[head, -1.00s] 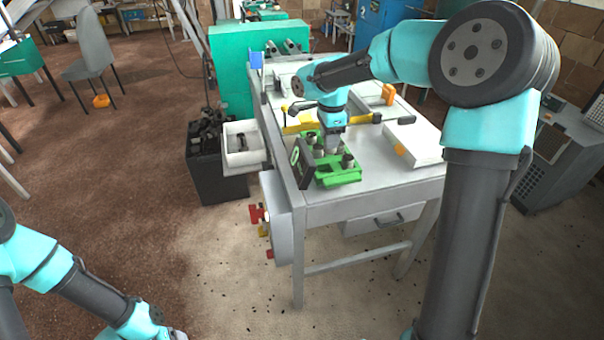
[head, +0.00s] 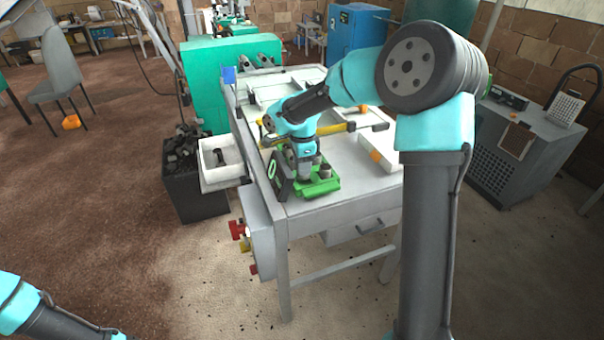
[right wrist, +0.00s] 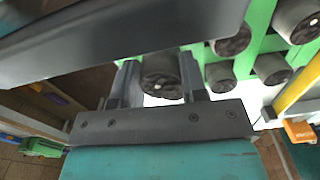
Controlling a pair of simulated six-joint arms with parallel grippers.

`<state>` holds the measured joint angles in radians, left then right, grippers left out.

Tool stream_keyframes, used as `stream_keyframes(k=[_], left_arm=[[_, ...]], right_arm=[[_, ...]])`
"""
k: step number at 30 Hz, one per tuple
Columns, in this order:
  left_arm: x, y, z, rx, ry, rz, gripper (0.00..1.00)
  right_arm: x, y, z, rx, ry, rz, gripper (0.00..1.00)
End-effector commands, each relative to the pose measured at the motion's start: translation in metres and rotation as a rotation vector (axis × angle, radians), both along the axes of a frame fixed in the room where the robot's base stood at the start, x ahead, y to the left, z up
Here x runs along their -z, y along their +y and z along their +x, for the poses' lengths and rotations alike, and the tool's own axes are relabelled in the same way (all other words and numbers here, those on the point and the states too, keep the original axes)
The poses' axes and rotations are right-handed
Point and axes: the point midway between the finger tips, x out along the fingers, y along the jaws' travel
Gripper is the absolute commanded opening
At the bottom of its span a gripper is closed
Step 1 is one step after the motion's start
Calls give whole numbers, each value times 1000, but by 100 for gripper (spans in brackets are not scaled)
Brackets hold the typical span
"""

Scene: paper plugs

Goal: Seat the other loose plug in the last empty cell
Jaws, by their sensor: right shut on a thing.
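My right gripper (head: 304,180) is shut on a dark grey plug, at the left part of the green tray (head: 328,187) on the workbench. In the right wrist view, the held plug (right wrist: 162,78) sits between the two fingers, its round dark end showing. Whether it is in a cell or above one I cannot tell. Several other plugs (right wrist: 232,42) stand in the tray beside the gripper; one plug (head: 325,171) shows at the tray's right in the head view. The gripper and wrist hide part of the tray. My left gripper is out of view.
A dark panel with a green mark (head: 277,180) stands against the tray's left side, close to my gripper. A yellow-handled tool (head: 336,129) lies behind. A white bin (head: 222,178) hangs left of the bench (head: 345,204). The bench front right is clear.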

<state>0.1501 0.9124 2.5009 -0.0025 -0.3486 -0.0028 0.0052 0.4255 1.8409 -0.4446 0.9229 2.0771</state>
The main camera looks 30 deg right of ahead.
Motion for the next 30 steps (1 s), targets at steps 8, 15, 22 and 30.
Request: stream_keyframes(k=[8, 15, 22, 30], left_arm=[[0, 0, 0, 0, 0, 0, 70], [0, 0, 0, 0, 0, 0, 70], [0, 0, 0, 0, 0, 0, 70], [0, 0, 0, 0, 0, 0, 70]], right_arm=[[1, 0, 0, 0, 0, 0, 17], [28, 0, 0, -2, 2, 0, 17], [37, 0, 0, -1, -1, 1, 17], [40, 0, 0, 0, 0, 1, 17]])
